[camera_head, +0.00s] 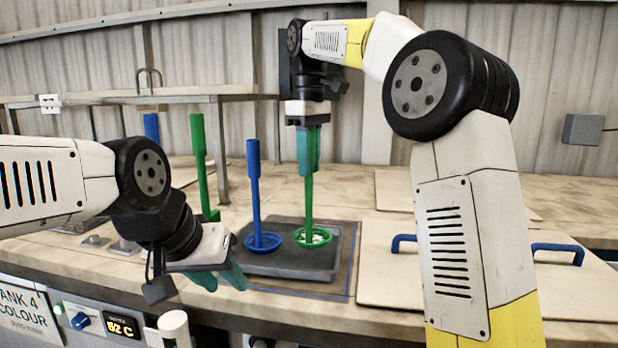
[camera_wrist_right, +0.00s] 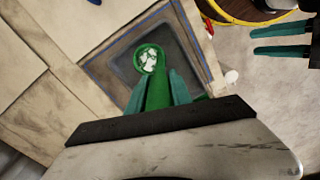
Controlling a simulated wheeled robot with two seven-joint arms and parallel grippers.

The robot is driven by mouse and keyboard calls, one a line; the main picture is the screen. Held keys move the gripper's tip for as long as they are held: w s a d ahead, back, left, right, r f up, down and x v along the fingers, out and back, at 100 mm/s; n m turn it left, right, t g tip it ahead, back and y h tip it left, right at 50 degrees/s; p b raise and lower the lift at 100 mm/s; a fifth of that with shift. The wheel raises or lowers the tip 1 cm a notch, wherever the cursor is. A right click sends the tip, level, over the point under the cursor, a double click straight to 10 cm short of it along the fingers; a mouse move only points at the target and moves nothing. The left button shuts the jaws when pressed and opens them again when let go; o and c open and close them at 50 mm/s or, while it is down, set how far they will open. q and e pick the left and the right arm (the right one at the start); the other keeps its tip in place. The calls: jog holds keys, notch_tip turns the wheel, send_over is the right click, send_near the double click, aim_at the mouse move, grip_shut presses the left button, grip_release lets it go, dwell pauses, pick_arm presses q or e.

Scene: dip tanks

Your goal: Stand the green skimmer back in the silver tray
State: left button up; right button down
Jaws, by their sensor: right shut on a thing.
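The green skimmer (camera_head: 309,205) is upright, its handle held near the top by my right gripper (camera_head: 308,150). Its round bowl is over the right half of the tray (camera_head: 290,264), a dark grey shallow one; I cannot tell whether it touches the floor of the tray. In the right wrist view the bowl (camera_wrist_right: 148,60) shows against the tray (camera_wrist_right: 122,66), with the handle between the shut fingers (camera_wrist_right: 158,90). My left gripper (camera_head: 218,278) is open and empty in front of the tray's left side; its fingers also show in the right wrist view (camera_wrist_right: 282,41).
A blue skimmer (camera_head: 254,190) stands upright at the tray's left half, beside the green one. Another green handle (camera_head: 199,155) and blue handle (camera_head: 151,127) rise further left. A pale lid (camera_head: 390,265) with blue handles lies right of the tray. A raised shelf (camera_head: 150,98) runs behind.

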aim_at(312, 186)
jog(key=shift+w+f, duration=0.1)
jog(key=shift+f, duration=1.65)
jog(key=c, duration=1.1)
grip_release()
jog(key=shift+f, duration=0.15)
jog(key=shift+c, duration=0.2)
